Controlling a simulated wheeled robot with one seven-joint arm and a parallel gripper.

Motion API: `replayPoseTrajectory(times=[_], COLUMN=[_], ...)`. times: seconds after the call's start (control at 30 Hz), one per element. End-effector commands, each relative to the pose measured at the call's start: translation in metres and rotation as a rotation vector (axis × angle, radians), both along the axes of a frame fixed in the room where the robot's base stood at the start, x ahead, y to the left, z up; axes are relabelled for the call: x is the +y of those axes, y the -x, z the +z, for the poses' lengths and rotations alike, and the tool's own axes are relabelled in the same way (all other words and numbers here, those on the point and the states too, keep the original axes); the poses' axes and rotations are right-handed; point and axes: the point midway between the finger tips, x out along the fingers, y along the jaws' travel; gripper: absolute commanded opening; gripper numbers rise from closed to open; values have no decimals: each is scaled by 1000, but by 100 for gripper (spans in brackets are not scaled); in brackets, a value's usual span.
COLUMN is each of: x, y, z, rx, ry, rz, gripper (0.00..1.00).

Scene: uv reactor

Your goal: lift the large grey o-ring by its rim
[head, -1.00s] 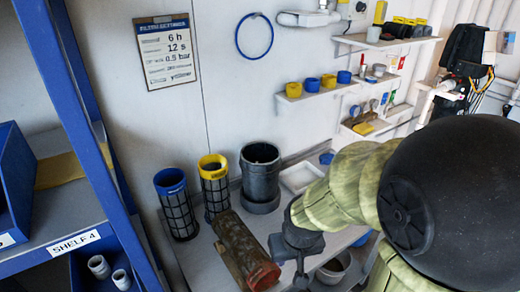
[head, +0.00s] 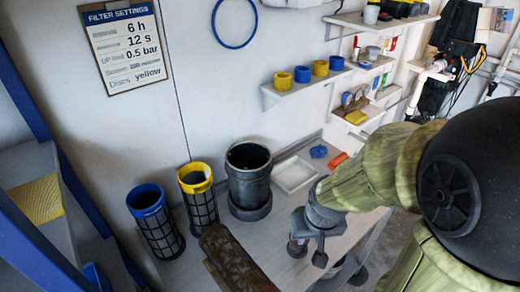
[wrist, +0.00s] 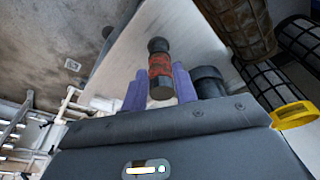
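I cannot make out a large grey o-ring in either view. The only large ring I see is a blue ring (head: 234,22) hanging on the wall. My gripper (head: 320,257) is over the front right part of the bench (head: 270,262) in the head view, partly side-on. In the wrist view my gripper (wrist: 160,92) shows two purple fingers set apart. A dark bottle-like item with a red band (wrist: 160,66) shows between and beyond them. I see no clear grip on it.
A dark cylindrical housing (head: 249,178), a yellow-topped filter (head: 198,194), a blue-topped filter (head: 155,220) and a rusty pipe (head: 235,262) stand or lie on the bench. A white tray (head: 294,175) is behind. Wall shelves (head: 310,88) hold blue and yellow cups.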

Motion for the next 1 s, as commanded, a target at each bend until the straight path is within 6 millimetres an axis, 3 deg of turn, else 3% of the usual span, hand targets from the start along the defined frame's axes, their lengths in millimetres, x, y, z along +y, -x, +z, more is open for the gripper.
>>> replayPoseTrajectory(times=[0.37, 0.5, 0.67, 1.0], x=[0, 2, 13, 50], y=[0, -11, -49, -157], z=[0, 9, 36, 106], rx=[0, 5, 32, 108], ry=[0, 14, 62, 181], rz=[2, 65, 303, 1078], gripper=[29, 29, 29, 29])
